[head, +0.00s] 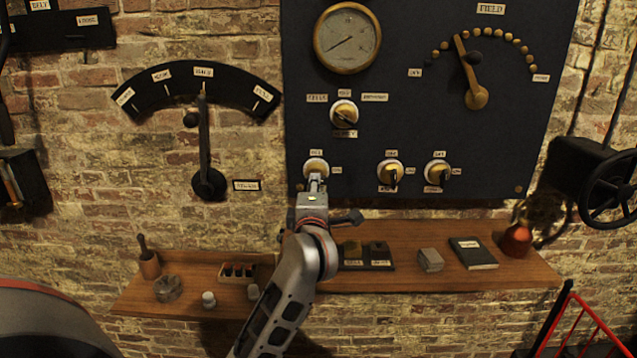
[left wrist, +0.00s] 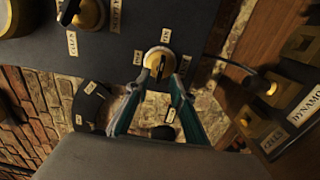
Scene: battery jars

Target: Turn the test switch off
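In the left wrist view this switch (left wrist: 158,60) lies just beyond and between the teal fingertips of my left gripper (left wrist: 155,84), which is open. I cannot tell whether a finger touches it. Its name label and exact lever position are too small to tell. My right gripper is not in view.
Two similar switches (head: 390,172) (head: 436,172) sit to the right, with a selector (head: 344,115) above. A wooden shelf (head: 410,240) runs below, holding a dark book (head: 473,253) and a red-orange flask (head: 516,241).

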